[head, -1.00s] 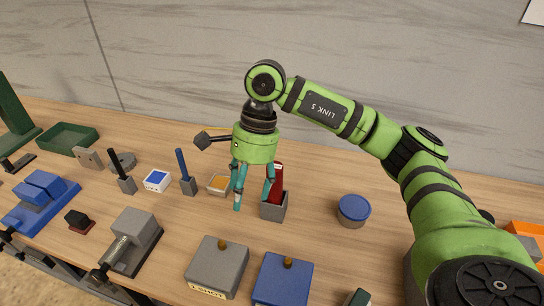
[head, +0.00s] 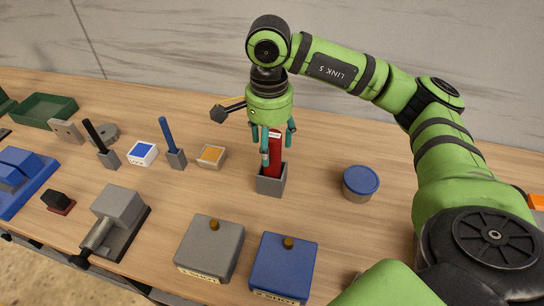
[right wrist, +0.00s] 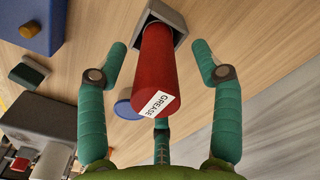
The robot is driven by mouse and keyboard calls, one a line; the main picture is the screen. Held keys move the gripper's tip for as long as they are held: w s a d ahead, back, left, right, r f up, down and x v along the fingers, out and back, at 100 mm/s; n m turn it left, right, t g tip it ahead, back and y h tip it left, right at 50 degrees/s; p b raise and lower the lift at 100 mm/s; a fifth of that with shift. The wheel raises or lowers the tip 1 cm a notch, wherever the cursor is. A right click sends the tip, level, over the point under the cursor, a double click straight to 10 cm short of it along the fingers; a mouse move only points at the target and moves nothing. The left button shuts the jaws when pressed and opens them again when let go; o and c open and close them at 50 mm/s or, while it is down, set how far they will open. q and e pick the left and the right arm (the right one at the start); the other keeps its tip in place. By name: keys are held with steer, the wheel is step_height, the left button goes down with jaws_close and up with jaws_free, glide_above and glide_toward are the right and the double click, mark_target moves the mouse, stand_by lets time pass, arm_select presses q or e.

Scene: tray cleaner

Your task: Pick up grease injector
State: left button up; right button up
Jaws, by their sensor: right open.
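The grease injector (head: 273,156) is a red cylinder standing upright in a grey square holder (head: 271,184) on the bench. In the right wrist view the red injector (right wrist: 153,68) shows a white label reading GREASE, and its lower end sits in the holder (right wrist: 168,22). My right gripper (head: 272,145) is open above and around the injector's upper part. In the wrist view its teal fingers (right wrist: 159,75) stand to both sides and below the injector, with gaps at the side fingers. My left gripper is not in view.
A blue-lidded round tin (head: 360,182) stands to the right. Grey (head: 208,250) and blue (head: 283,268) boxes with knobs stand in front. A blue-handled tool (head: 170,140), an orange-topped dish (head: 211,156) and a grey vise (head: 112,220) are to the left. Bench around the holder is clear.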

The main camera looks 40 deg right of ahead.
mark_target(272, 157)
steer(key=f, duration=0.1)
steer(key=f+p, duration=0.1)
steer(key=f, duration=0.1)
steer(key=shift+s+d+f, duration=0.1)
steer(key=shift+s+f, duration=0.1)
steer(key=shift+s, duration=0.15)
steer(key=shift+w+f+p, duration=0.15)
steer(key=shift+f+p, duration=0.15)
steer(key=shift+f, duration=0.25)
steer(key=c, duration=1.2)
steer(key=shift+r, duration=0.1)
steer(key=shift+c, duration=0.2)
